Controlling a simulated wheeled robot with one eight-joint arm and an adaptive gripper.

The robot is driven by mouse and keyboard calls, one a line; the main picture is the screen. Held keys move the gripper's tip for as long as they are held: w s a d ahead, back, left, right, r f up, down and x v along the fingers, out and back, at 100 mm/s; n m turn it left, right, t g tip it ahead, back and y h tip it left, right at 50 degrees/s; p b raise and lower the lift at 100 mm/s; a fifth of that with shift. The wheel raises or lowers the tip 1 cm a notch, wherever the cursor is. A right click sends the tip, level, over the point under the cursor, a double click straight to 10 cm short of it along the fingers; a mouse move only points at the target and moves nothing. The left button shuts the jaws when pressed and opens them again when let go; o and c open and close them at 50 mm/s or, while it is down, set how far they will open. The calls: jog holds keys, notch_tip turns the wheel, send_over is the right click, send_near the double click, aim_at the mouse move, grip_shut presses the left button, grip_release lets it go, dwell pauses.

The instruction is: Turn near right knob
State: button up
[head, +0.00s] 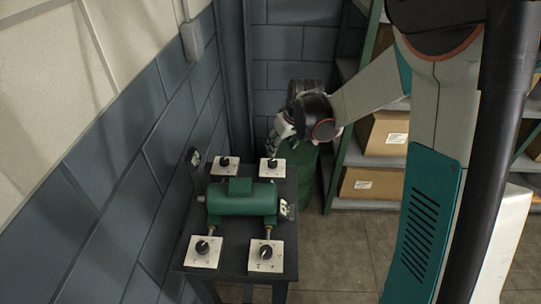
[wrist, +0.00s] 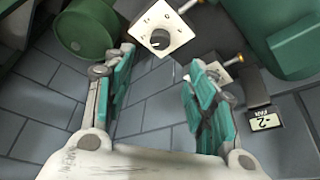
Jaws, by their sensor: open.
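The near right knob (head: 265,252) is a black knob on a white square plate at the table's near right corner in the head view. My gripper (head: 276,146) is well behind it, just above the far right knob (head: 272,163). In the wrist view my gripper (wrist: 161,62) has its two teal fingers spread apart with nothing between them. A white plate with a dark knob (wrist: 159,39) lies just beyond the fingertips; it looks like the far right one. A second plate (wrist: 213,68) is partly hidden by the right finger. I cannot pick out the near right knob there.
A green motor-like casing (head: 242,197) sits mid-table among the knobs, including the far left (head: 225,163) and near left (head: 203,251) ones. The wall is close on the left; floor (head: 345,245) is open on the right.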

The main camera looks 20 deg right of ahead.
aim_at(273, 162)
jog(key=b+x, duration=0.3)
jog(key=x, duration=1)
jog(key=c, duration=1.1)
